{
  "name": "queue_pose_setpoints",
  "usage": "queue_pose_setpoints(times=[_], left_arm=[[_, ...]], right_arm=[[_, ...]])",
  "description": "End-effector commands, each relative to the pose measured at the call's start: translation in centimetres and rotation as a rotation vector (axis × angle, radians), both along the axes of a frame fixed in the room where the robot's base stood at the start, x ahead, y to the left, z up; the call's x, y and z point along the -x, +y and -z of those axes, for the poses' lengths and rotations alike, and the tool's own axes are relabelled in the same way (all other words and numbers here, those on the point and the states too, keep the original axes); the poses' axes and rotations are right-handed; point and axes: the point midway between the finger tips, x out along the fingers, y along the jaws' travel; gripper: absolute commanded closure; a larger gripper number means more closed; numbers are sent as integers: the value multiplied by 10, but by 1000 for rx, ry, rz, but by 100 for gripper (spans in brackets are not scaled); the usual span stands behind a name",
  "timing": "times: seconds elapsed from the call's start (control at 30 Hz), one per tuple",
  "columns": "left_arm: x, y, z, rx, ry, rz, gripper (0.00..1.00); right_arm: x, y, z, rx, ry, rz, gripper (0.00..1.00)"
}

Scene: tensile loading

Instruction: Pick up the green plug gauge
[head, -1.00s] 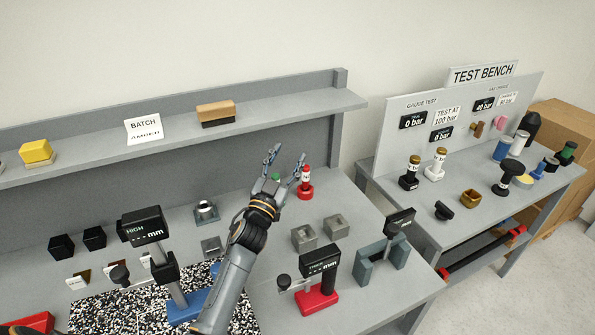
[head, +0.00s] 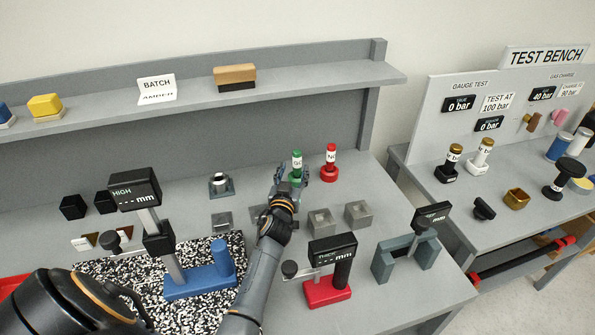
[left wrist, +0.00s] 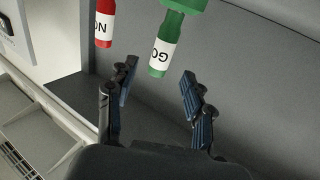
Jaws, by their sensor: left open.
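The green plug gauge (head: 296,167) with a white GO label stands upright at the back of the grey bench, beside the red plug gauge (head: 330,163). My left gripper (head: 291,180) is at the green gauge in the head view, its fingers partly hiding the gauge's lower part. In the left wrist view, my left gripper (left wrist: 160,95) is open and empty. There the green gauge (left wrist: 172,40) lies just beyond the fingertips, roughly in line with the gap. The red gauge (left wrist: 104,22) is further left in that view. My right gripper is not seen.
Two grey square blocks (head: 358,215) stand right of my left arm. A red thickness gauge (head: 327,288) and a blue-based height gauge (head: 205,282) flank the forearm. A shelf (head: 300,82) runs behind the bench. The test bench (head: 480,190) stands to the right.

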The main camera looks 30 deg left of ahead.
Motion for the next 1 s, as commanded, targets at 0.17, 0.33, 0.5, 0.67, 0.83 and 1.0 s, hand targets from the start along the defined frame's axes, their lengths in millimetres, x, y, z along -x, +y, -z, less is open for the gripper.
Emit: queue_pose_setpoints(times=[0.17,0.33,0.5,0.67,0.83,1.0], left_arm=[[-16,7,0,-2,-2,0,48],[-43,18,1,-3,-2,0,48],[-58,24,0,0,-1,0,48],[-60,25,-2,-1,-1,0,48],[-60,25,-2,0,-1,0,62],[-60,25,-2,0,-1,0,97]], right_arm=[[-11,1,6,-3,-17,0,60],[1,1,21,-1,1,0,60],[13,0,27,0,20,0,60],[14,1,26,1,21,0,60],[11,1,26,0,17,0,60],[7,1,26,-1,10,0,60]])
